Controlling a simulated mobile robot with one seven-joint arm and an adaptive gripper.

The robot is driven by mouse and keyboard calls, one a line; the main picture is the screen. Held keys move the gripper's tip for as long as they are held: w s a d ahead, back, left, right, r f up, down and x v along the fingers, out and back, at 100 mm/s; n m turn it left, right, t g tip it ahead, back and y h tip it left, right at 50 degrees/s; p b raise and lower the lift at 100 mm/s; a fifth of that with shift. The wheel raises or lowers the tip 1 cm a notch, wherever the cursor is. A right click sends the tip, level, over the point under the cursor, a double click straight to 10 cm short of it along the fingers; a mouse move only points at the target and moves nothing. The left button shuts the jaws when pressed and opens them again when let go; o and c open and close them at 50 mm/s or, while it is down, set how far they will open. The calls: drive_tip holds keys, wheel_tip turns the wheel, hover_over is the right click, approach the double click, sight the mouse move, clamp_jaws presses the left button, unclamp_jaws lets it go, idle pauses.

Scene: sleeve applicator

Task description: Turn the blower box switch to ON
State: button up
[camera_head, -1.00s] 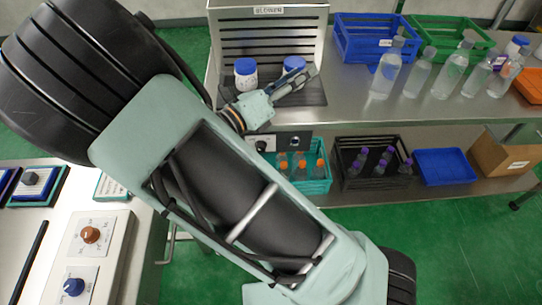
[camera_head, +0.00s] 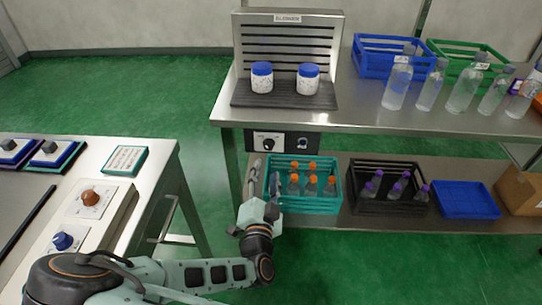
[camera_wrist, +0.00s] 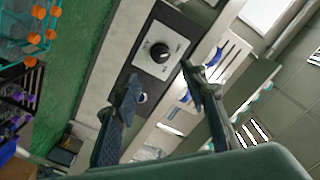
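The blower box (camera_head: 286,60) is a metal unit with a slotted back and a "BLOWER" label, standing on the right-hand table. Its switch panel (camera_head: 284,141) hangs under the table's front edge. A black rotary switch (camera_head: 266,142) sits on a white plate there; in the wrist view the switch (camera_wrist: 159,52) shows ahead of the fingers, its marking too small to read. My gripper (camera_head: 262,172) is below the panel, near the lower shelf's left end. In the wrist view my gripper (camera_wrist: 160,85) has its fingers apart with nothing between them. It does not touch the switch.
Two blue-lidded jars (camera_head: 308,80) stand on the blower's black mat. A teal crate (camera_head: 305,205) of orange-capped bottles is right beside my gripper on the lower shelf. A black crate (camera_head: 385,200) stands further right. A second control box (camera_head: 95,205) is on the left table.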

sight(269, 147)
drive_tip(key=w+b, duration=0.1)
drive_tip(key=w, duration=0.8)
drive_tip(key=shift+w+d, duration=0.15)
drive_tip(key=shift+w, duration=0.2)
clamp_jaws()
drive_tip(key=shift+r, duration=0.1)
